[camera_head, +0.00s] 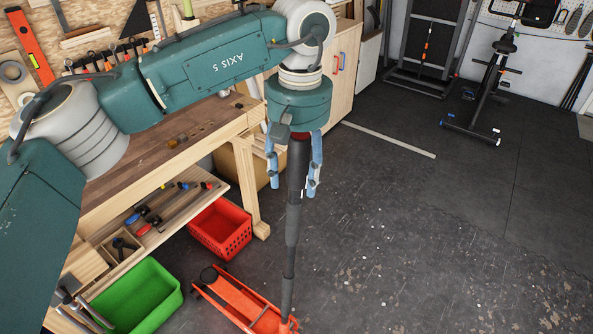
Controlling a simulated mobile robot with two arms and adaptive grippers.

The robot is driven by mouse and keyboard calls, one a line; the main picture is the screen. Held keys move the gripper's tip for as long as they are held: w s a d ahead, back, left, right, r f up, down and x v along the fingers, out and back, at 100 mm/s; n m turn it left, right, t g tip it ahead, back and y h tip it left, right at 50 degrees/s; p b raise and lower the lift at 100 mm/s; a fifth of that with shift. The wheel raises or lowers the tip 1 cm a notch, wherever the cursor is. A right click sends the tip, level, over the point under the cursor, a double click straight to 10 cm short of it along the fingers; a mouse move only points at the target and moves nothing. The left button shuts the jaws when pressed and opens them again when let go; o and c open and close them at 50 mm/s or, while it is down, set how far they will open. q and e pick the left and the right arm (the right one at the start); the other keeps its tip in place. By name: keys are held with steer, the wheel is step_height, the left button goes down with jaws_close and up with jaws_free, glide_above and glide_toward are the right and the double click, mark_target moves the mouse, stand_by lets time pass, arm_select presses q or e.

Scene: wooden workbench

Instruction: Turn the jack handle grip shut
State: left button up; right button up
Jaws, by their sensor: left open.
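An orange-red floor jack (236,301) stands on the dark floor at the bottom of the view. Its long black handle (291,235) rises almost upright from the jack's right end, with a thicker dark grip (297,165) at the top. My left gripper (292,188) points down over the top of the handle. Its blue fingers are open, one on each side of the grip, with a visible gap on both sides. The very top of the handle is hidden by the gripper's body. My right gripper is not in view.
A wooden workbench (180,138) with tools on its lower shelf is at the left. A red crate (220,228) and a green bin (137,300) stand by it. An exercise bike (490,85) is at the back right. The floor right of the handle is clear.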

arm_select(q)
steer(key=shift+w+r, duration=0.1)
steer(key=shift+r, duration=0.2)
step_height(320, 180, up, 11)
steer(key=shift+d+r, duration=0.15)
steer(key=shift+r, duration=0.05)
